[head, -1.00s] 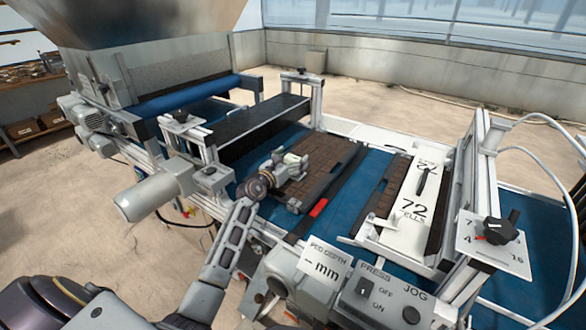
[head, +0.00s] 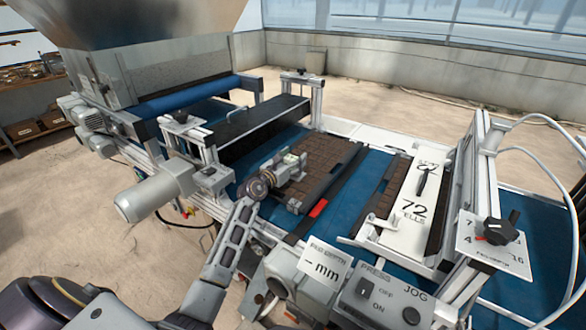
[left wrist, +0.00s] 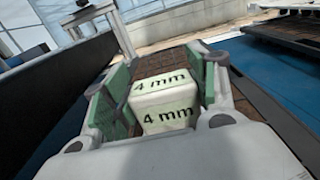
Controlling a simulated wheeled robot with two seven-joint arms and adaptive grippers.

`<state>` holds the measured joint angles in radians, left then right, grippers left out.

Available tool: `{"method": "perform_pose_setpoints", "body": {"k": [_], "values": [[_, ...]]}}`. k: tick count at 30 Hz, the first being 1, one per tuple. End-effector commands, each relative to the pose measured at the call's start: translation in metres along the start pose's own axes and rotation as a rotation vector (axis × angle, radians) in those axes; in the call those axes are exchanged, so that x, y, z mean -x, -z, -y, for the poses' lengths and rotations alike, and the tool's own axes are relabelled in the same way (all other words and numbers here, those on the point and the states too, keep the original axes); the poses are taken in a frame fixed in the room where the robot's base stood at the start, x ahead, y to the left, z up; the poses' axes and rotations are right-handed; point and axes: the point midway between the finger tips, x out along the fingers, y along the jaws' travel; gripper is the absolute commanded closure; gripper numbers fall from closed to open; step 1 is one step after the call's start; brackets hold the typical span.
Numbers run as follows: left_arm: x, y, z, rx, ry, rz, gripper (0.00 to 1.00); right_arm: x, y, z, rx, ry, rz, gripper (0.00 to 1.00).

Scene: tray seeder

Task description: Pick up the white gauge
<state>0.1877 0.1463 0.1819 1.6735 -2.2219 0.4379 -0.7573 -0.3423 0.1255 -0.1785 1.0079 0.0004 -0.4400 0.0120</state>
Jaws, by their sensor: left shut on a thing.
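The white gauge (left wrist: 165,95) is a small pale block marked "4 mm" on two faces, seen in the left wrist view between green finger pads. My left gripper (head: 296,166) is shut on it, over the brown soil-filled tray (head: 324,150) on the blue belt. In the head view the fingers mostly hide the gauge. I cannot tell whether it touches the soil. My right gripper is not in view.
A black crossbar (head: 262,130) on metal posts stands close behind and left of the gripper. A black strip with a red mark (head: 318,208) lies to its right. A control box (head: 385,295) is in front.

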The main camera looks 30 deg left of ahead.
Motion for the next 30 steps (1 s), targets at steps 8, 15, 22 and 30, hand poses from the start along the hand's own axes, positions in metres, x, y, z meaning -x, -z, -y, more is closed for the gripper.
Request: {"method": "perform_pose_setpoints", "body": {"k": [8,15,22,30], "values": [[0.0,-0.001,0.0,0.0,0.0,0.001,0.75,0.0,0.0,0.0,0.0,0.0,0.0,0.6],[0.0,-0.012,0.0,0.0,0.001,0.003,0.75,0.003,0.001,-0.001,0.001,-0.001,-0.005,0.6],[0.0,-0.04,0.0,-0.002,0.0,0.003,0.75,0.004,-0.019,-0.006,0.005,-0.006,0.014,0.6],[0.0,-0.08,0.0,0.0,0.0,0.004,0.75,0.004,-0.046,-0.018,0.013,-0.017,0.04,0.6]]}}
